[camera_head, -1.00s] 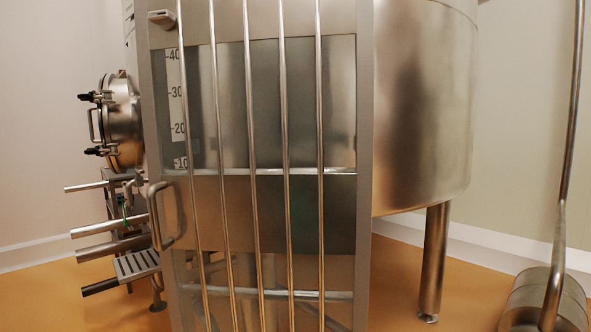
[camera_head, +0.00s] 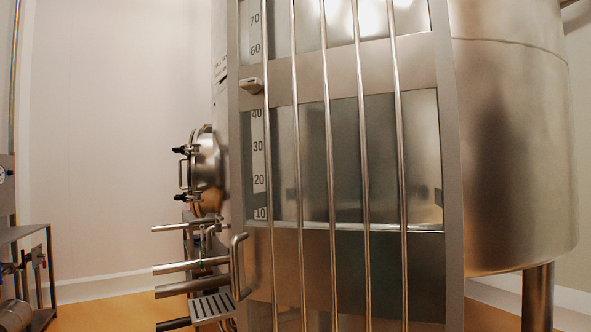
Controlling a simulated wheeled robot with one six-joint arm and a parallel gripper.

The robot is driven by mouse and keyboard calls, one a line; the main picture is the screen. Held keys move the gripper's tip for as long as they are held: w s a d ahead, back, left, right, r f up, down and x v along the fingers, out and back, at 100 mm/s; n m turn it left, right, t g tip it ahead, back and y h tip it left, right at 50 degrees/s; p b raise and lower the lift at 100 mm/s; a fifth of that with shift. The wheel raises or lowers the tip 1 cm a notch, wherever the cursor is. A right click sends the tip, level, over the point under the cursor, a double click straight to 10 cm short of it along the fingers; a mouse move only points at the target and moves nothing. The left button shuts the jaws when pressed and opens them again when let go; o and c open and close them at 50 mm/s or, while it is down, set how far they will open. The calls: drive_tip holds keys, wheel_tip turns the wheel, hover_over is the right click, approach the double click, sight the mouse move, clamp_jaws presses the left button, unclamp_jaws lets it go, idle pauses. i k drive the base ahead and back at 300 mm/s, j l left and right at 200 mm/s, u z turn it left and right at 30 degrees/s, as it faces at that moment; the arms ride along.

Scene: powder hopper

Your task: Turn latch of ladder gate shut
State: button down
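The ladder gate (camera_head: 452,200) is a tall steel frame with several vertical bars, standing upright in front of the hopper in the middle of the view. A small pale metal piece on its left upright, near the crossbar, looks like the latch (camera_head: 251,86). It sticks out sideways, but I cannot tell whether it is turned shut. A bent, D-shaped handle (camera_head: 238,266) is lower on the same left edge. My gripper is not in view.
The big steel hopper (camera_head: 515,150) stands behind and to the right of the gate. A round hatch (camera_head: 207,170) and several pipes (camera_head: 190,266) jut out at left, above a slotted step (camera_head: 213,307). A metal stand (camera_head: 35,285) is at far left. Orange floor lies between.

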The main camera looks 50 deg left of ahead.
sight(254, 86)
drive_tip(key=k+j+u, duration=0.1)
drive_tip(key=u, duration=0.3)
drive_tip(key=k+j+u, duration=0.1)
drive_tip(key=u, duration=0.25)
drive_tip(key=j+u, duration=0.4)
drive_tip(key=k+l, duration=0.05)
